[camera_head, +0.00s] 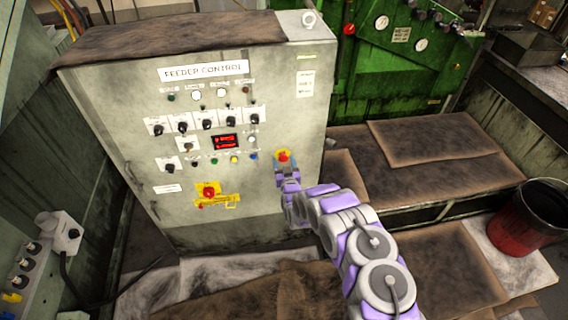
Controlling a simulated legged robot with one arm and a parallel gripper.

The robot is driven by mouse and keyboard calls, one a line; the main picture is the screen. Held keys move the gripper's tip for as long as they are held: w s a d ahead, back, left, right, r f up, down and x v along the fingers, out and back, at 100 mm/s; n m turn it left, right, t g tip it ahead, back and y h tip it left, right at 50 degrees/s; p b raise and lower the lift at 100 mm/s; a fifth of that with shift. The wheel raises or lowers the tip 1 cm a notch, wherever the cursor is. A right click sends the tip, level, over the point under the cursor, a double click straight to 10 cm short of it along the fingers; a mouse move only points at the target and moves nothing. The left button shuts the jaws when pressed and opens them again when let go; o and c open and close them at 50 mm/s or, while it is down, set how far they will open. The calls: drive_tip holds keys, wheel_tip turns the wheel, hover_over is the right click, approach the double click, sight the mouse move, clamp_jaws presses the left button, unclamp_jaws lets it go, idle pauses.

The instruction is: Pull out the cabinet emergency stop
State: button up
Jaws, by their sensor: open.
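The grey feeder control cabinet (120,110) stands at the centre left. Its emergency stop (283,155) is a red button on a yellow backing at the right of the panel. My gripper (284,168) is at the end of my purple and grey arm, directly at or just below this button. It is open, and part of the yellow backing is hidden behind it. I cannot tell whether the fingers touch the button. A second red knob on a yellow plate (209,191) sits lower on the cabinet front.
A green machine (385,75) with gauges and a red button (349,29) stands behind right. Brown-covered platforms (440,140) lie to the right. A red and black bucket (527,215) stands at far right. A grey box with switches (35,255) is at lower left.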

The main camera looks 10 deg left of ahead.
drive_tip(key=c, duration=1.1)
drive_tip(key=shift+s+d+f+p, duration=0.1)
drive_tip(key=shift+s+p, duration=0.2)
drive_tip(key=shift+s, duration=0.15)
drive_tip(key=o, duration=1.1)
drive_tip(key=shift+s, duration=0.1)
drive_tip(key=p+v, duration=0.2)
drive_tip(key=v, duration=1.5)
drive_tip(key=shift+s, duration=0.1)
drive_tip(key=shift+d, duration=0.1)
